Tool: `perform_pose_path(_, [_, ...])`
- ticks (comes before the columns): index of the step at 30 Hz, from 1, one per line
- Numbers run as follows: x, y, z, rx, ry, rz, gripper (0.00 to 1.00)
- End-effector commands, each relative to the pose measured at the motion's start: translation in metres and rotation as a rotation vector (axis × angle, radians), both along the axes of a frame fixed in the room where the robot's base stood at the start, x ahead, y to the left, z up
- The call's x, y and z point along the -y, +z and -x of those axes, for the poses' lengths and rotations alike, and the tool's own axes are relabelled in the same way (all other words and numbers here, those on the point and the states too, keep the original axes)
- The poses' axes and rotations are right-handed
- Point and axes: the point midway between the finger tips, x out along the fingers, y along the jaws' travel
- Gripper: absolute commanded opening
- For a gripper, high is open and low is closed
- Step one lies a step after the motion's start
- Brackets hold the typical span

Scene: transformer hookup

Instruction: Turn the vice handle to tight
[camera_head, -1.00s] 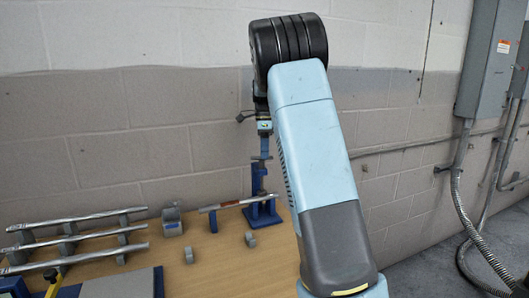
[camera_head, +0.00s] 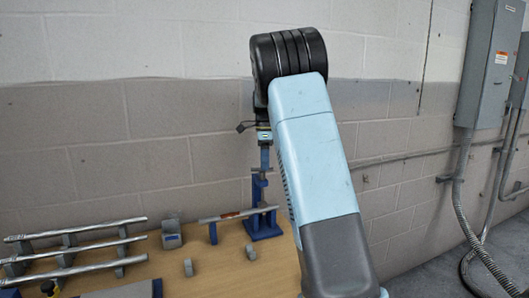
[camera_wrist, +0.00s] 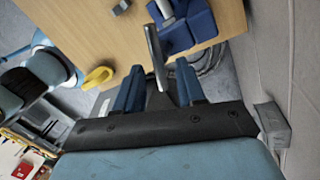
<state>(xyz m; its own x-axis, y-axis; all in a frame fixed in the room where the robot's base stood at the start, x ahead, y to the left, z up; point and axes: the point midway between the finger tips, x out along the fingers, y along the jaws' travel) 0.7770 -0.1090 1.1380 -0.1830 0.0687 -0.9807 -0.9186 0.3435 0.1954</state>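The blue vice (camera_head: 263,228) stands at the back of the wooden table, near the wall, with a pipe (camera_head: 233,215) lying across to it from the left. In the wrist view the blue vice (camera_wrist: 190,28) is at the top, and a grey metal bar (camera_wrist: 155,52), which looks like its handle, runs down between my fingers. My gripper (camera_wrist: 160,82) is open, its two blue fingers apart on either side of the bar; I cannot tell whether either touches it. In the head view my gripper (camera_head: 264,158) points down just over the vice, small and partly hidden by my arm.
A rack with several metal pipes (camera_head: 75,251) is at the table's left. Small grey blocks (camera_head: 188,267) and a grey clamp-like piece (camera_head: 172,234) lie between. A yellow curved piece (camera_wrist: 97,77) shows in the wrist view. Grey electrical boxes (camera_head: 487,65) hang on the right wall.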

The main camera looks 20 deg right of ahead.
Motion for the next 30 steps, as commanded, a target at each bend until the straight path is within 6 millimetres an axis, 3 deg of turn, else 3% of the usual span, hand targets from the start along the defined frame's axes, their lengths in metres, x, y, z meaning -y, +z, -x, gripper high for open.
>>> perform_pose_path(5, [0.002,0.02,-0.004,0.003,-0.001,0.001,0.39])
perform_pose_path(19, [0.008,0.107,-0.022,0.004,0.0,0.001,0.39])
perform_pose_path(24, [0.009,0.125,-0.025,0.003,0.0,0.001,0.39])
perform_pose_path(30, [0.009,0.132,-0.026,0.001,0.0,0.0,0.39])
